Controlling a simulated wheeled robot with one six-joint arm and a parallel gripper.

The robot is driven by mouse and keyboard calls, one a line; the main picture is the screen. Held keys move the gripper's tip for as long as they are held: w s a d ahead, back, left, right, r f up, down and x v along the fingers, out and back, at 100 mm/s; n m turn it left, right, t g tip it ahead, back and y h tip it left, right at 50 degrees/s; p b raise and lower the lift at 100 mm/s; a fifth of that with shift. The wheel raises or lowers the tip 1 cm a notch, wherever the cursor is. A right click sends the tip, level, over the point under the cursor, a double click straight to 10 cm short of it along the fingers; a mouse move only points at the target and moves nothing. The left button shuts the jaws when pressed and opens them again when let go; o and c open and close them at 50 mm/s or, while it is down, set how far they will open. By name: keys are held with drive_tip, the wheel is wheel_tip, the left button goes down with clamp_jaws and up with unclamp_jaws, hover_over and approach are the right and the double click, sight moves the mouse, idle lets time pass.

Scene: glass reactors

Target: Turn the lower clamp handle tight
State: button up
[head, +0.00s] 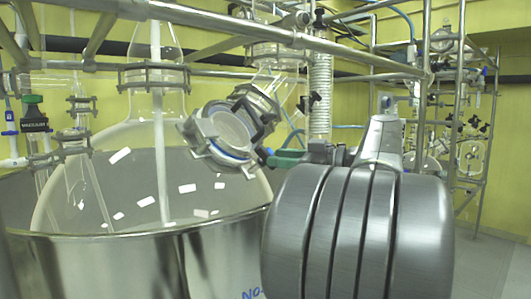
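A round glass port cover (224,132) with a metal clamp ring sits tilted on a glass neck at the centre of the head view. A green handle (286,158) sticks out to the right from the lower side of this clamp assembly. My gripper (312,155) is at the right end of the green handle, touching it or very close. My own arm hides much of the gripper, and its finger gap cannot be made out. A black knob or handle (306,103) is higher up, to the right of the clamped neck.
A large steel vessel (130,265) holding a glass reactor flask (110,165) fills the left. A horizontal metal rail (250,32) crosses above, with a vertical post (423,110) at right. Floor (495,245) is clear at lower right.

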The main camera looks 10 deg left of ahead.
sight(265, 162)
drive_tip(key=shift+p+x, duration=0.45)
drive_tip(key=shift+x, duration=1.8)
